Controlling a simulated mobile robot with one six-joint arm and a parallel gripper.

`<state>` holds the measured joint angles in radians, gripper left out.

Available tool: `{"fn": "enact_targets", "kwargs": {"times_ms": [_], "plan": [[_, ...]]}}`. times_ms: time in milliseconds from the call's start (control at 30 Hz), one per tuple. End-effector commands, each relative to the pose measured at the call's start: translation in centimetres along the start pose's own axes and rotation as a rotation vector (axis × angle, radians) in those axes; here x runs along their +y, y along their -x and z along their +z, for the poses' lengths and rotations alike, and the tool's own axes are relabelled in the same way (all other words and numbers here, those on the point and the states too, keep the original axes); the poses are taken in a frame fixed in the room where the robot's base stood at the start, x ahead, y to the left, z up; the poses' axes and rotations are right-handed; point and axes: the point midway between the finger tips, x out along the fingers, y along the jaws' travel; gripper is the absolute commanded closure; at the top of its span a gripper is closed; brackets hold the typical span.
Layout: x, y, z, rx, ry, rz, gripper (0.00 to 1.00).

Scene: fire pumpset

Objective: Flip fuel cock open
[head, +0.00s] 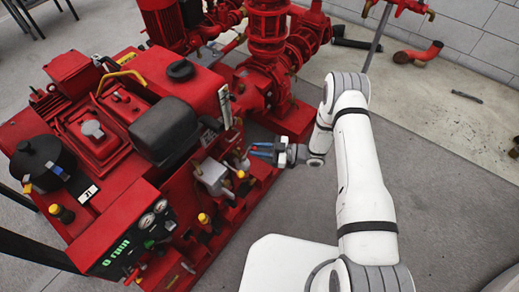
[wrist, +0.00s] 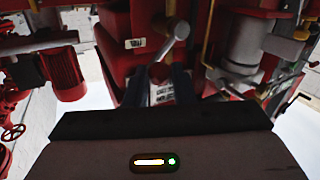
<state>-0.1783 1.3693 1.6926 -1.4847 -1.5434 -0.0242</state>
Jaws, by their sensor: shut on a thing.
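My gripper (head: 260,150) reaches in from the right to the side of the red pumpset (head: 195,85) in the head view. In the wrist view, its two dark fingers (wrist: 172,88) are close together at the foot of a grey lever with a round end (wrist: 180,32). The gripper is shut on this lever, which looks like the fuel cock's handle. The lever slants up and to the right from the fingers. The fingers partly hide its base and a white label (wrist: 162,93). In the head view the cock is too small to make out.
A gauge panel (head: 140,240) faces the front. Red pump pipework (head: 268,45) rises behind. Grey floor (head: 430,165) to the right is free.

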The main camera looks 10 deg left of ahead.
Motion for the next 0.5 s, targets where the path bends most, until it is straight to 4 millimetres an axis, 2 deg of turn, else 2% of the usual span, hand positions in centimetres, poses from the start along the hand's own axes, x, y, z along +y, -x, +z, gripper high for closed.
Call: {"fn": "enact_targets", "kwargs": {"times_ms": [500], "plan": [[-1.6,-0.8,-1.6,-0.183,0.343,-0.015,1.0]]}}
